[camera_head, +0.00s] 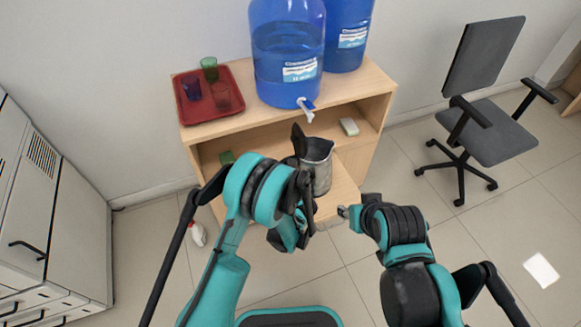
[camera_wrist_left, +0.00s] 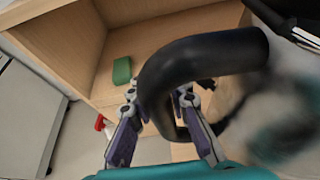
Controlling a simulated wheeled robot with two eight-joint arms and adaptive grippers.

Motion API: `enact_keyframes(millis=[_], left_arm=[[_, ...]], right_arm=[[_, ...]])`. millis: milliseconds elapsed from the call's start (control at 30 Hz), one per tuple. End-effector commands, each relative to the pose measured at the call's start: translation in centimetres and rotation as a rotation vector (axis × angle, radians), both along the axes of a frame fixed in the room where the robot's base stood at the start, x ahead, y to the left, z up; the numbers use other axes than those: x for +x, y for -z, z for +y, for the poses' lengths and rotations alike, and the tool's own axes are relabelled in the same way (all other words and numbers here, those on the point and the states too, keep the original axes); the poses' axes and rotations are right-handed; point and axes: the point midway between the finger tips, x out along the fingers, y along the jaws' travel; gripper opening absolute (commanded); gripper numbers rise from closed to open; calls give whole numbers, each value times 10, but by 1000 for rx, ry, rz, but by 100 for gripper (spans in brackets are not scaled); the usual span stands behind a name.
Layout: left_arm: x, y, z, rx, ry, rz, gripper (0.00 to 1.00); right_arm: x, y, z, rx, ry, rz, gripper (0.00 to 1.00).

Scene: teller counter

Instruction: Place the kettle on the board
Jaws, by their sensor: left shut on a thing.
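The kettle (camera_head: 318,165) is silver metal with a black handle and stands out in front of the wooden cabinet in the head view. My left gripper (camera_head: 300,200) is shut on its handle; the wrist view shows the black handle (camera_wrist_left: 205,58) between the two fingers of the gripper (camera_wrist_left: 160,105). The kettle looks about upright. A pale wooden board (camera_head: 341,194) juts from the cabinet front, behind and below the kettle. I cannot tell whether the kettle touches it. My right gripper (camera_head: 343,211) is by the board's front right corner, its fingers too small to read.
Blue water bottles (camera_head: 287,65) (camera_head: 348,30) stand on the cabinet top, beside a red tray (camera_head: 207,110) with several cups. A green sponge (camera_head: 226,157) and a pale block (camera_head: 349,126) lie on the shelf. An office chair (camera_head: 490,120) is right; a spray bottle (camera_head: 198,234) is on the floor.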

Motion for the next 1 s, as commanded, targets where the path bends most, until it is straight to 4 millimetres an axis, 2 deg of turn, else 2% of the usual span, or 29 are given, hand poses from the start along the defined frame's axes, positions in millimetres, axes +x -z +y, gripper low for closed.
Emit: enact_keyframes(millis=[33, 233, 400, 600, 833, 1000], left_arm=[[9, 1, 0, -1, -2, -2, 0], [33, 11, -1, -1, -2, -1, 0], [69, 43, -2, -2, -3, -2, 0], [96, 58, -4, -1, -2, -2, 0], [102, 66, -4, -1, -2, -1, 0], [102, 90, -4, -1, -2, -1, 0]], right_arm=[[0, -10, 0, 0, 0, 0, 40], [0, -45, 0, 0, 0, 0, 40], [0, -23, 0, 0, 0, 0, 40], [0, -14, 0, 0, 0, 0, 40], [0, -9, 0, 0, 0, 0, 40], [0, 3, 0, 0, 0, 0, 40]])
